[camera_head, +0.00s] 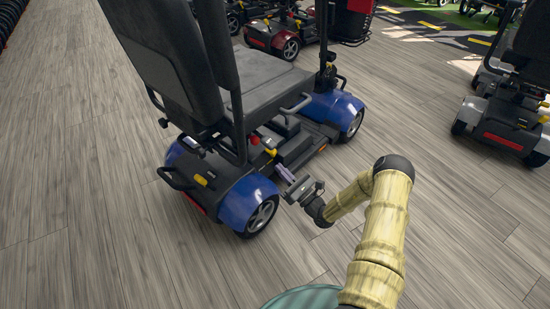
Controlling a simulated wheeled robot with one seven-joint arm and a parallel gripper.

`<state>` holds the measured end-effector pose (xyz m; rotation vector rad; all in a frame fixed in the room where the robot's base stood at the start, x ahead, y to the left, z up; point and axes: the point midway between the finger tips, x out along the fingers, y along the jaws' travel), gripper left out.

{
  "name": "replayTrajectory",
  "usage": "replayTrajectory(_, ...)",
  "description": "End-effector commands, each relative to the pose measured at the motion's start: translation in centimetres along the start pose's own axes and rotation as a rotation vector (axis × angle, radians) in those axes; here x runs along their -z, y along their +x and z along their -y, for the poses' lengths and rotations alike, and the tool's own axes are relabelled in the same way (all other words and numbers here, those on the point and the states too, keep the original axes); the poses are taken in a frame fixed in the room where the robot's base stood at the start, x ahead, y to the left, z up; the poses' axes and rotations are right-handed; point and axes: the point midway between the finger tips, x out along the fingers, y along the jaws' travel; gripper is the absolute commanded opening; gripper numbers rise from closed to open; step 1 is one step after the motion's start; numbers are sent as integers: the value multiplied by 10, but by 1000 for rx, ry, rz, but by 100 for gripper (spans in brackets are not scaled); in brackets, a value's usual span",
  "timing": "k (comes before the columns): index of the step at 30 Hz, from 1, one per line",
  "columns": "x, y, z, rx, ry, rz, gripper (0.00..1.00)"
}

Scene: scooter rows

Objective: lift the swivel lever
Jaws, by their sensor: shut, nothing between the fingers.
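A blue and black mobility scooter (248,200) stands in front of me, its dark seat (262,78) above a low deck. A grey lever (294,106) sticks out at the near edge of the seat. Below the seat are a red knob (254,139) and a small yellow part (270,152). I cannot tell for certain which of these is the swivel lever. My gripper (283,173) is shut and empty. In the picture it lies just below and right of the red and yellow parts, beside the rear blue fender. I cannot tell whether it touches the scooter.
Another scooter with red trim (278,34) stands behind, at the top. A dark scooter (510,115) stands at the right. The rear wheel (262,215) is close to my gripper. The wooden floor (100,220) is clear at the left and lower right.

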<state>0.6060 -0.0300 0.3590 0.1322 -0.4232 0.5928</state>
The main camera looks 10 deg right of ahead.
Motion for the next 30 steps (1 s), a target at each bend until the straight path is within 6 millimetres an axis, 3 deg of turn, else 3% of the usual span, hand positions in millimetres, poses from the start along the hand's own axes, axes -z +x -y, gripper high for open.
replayTrajectory(8, 2, 48, -1, -4, -3, 2, 0)
replayTrajectory(18, -32, 54, 0, -1, -1, 1, 0)
replayTrajectory(30, -39, 55, 0, 0, -1, 1, 0)
